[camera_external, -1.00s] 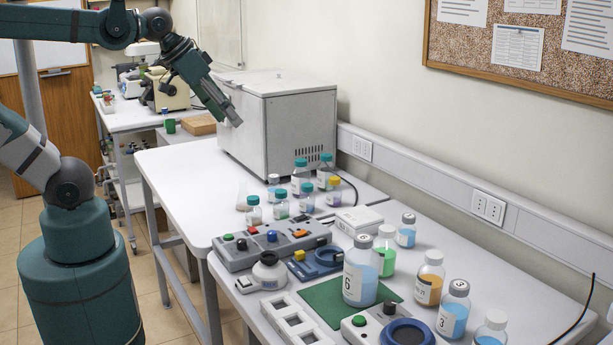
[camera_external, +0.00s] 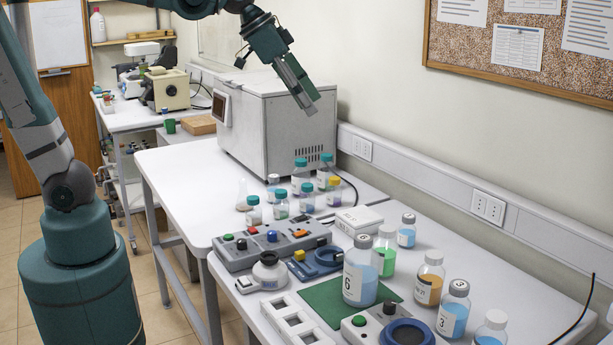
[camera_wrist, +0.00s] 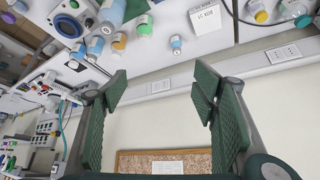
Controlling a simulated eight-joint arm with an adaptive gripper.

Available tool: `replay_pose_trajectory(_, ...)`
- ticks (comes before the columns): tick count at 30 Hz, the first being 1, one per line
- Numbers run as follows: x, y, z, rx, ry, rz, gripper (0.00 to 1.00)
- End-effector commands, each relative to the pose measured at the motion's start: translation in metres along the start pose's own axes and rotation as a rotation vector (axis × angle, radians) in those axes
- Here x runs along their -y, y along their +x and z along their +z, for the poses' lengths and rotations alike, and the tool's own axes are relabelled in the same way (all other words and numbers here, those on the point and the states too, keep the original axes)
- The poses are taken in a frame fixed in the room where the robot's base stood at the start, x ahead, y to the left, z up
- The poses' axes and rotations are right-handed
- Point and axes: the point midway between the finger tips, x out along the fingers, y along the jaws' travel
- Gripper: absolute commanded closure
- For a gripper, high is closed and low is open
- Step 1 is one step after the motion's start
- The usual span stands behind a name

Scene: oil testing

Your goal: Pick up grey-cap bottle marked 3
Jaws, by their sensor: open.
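The grey-cap bottle marked 3 (camera_external: 453,310) stands upright at the front right of the near table, with blue liquid and a white label. In the wrist view a small blue bottle (camera_wrist: 95,47) at the upper left appears to be it, but its label is unreadable there. My gripper (camera_external: 307,104) is high in the air in front of the white box machine, well away from the bottle. In the wrist view my gripper (camera_wrist: 160,82) is open, with nothing between its fingers.
The large bottle marked 6 (camera_external: 360,277) stands on a green mat (camera_external: 322,299). The white box machine (camera_external: 297,130) stands behind.

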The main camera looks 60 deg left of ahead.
Motion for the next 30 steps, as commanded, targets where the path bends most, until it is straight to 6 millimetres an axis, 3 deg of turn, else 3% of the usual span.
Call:
replay_pose_trajectory(12, -0.063, 0.051, -0.08, 0.006, 0.162, 0.106, 0.41)
replay_pose_trajectory(30, -0.183, 0.138, -0.167, 0.007, 0.393, 0.258, 0.41)
